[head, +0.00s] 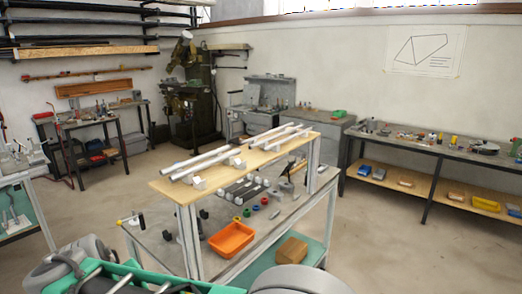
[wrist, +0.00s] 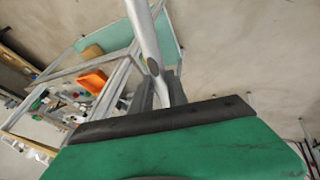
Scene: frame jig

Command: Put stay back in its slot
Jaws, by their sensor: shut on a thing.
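In the wrist view my gripper (wrist: 160,94) is shut on a silver tube (wrist: 146,35), which looks like the stay. The tube runs up out of the top of the picture, and its lower end narrows between the dark fingers. I cannot make out my gripper in the head view. Long silver tubes (head: 207,159) lie on white blocks on the wooden bench top (head: 170,187). I cannot tell which slot belongs to the stay.
An orange bin (head: 232,239) and a cardboard-brown box (head: 291,250) stand on the lower levels of the bench. A long side table (head: 428,147) lines the right wall, and a drill press or mill (head: 190,95) stands at the back. The floor at right is clear.

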